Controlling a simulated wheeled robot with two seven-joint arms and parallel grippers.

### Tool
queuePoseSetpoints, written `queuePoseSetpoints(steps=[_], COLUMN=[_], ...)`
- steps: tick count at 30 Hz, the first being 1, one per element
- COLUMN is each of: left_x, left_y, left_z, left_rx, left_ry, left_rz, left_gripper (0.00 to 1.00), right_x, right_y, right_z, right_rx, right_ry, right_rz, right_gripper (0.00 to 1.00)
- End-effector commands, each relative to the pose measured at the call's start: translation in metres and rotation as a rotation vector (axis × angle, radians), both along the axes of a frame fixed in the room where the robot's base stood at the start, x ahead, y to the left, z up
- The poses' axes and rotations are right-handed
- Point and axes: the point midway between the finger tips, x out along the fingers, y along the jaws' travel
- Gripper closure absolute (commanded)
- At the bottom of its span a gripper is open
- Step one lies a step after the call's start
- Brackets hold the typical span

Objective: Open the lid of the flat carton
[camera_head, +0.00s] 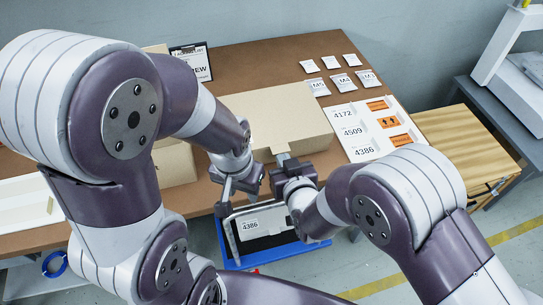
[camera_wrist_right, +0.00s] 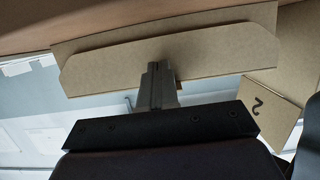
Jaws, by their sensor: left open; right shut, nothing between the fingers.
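The flat carton (camera_head: 275,112) lies on the brown table, and its top looks shut in the head view. My right gripper (camera_head: 284,159) is shut and empty at the middle of the carton's near edge, by a small tab. In the right wrist view, its closed fingers (camera_wrist_right: 157,75) overlap a broad cardboard flap (camera_wrist_right: 200,55) with cut corners; I cannot tell whether they touch it. My left gripper (camera_head: 229,193) is open, left of the right one and in front of the table's near edge, apart from the carton.
A white board (camera_head: 356,125) with number labels and orange stickers lies right of the carton. Several small white packets (camera_head: 343,83) lie behind it. A clipboard (camera_head: 197,62) stands at the back left.

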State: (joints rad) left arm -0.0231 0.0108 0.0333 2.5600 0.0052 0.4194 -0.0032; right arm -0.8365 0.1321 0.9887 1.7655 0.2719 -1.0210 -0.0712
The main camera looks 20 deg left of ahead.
Motion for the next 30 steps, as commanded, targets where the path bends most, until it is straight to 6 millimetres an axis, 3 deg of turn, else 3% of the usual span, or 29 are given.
queuePoseSetpoints(steps=[12,23,30], left_x=[0.0,0.0,0.0], left_y=[0.0,0.0,0.0], left_z=[0.053,0.055,0.084], left_rx=[0.0,0.0,0.0], left_ry=[0.0,0.0,0.0], left_rz=[0.0,0.0,0.0], left_gripper=[0.57,0.57,0.57], right_x=[0.0,0.0,0.004], right_y=[0.0,0.0,0.003], right_z=[0.046,0.046,0.073], right_rx=[-0.031,-0.038,-0.053], right_ry=[0.046,0.056,0.08], right_rz=[0.0,0.0,0.0], right_gripper=[1.0,1.0,1.0])
